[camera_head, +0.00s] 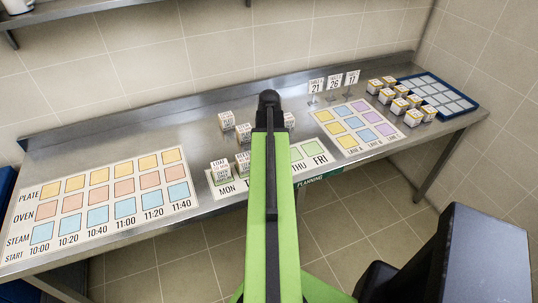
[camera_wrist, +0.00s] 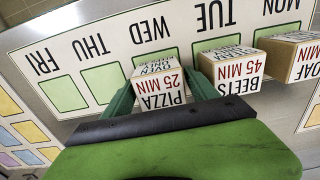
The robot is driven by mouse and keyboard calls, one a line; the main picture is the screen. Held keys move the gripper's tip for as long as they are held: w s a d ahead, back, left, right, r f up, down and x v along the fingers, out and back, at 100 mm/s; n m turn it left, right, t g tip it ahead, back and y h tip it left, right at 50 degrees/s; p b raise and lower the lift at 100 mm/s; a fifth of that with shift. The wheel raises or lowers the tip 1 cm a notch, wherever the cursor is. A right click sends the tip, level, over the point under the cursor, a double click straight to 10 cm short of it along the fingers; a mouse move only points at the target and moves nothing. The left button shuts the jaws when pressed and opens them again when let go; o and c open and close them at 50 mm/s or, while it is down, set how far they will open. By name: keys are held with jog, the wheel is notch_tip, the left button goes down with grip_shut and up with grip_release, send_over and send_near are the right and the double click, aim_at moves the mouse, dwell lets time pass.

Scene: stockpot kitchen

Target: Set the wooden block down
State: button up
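In the wrist view, a pale wooden block (camera_wrist: 160,90) marked PIZZA 25 MIN sits between the two green fingers of my gripper (camera_wrist: 160,92). The fingers appear shut against its sides. It is over the near part of the green WED square (camera_wrist: 154,55) on the white weekday strip (camera_wrist: 62,52); I cannot tell whether its underside touches the strip. In the head view my arm hides the held block and the fingers; the strip (camera_head: 226,192) shows on both sides of the arm.
A BEETS block (camera_wrist: 232,72) stands on TUE, right beside my right finger. A LOAF block (camera_wrist: 292,58) stands on MON. More blocks (camera_head: 227,121) stand behind the strip. A timetable sheet (camera_head: 100,205), number cards (camera_head: 333,84) and a blue tray (camera_head: 470,107) share the steel table.

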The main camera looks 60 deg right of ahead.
jog(key=shift+o, duration=0.7)
notch_tip(320, 180, up, 12)
jog(key=p, duration=1.2)
jog(key=shift+r, duration=0.2)
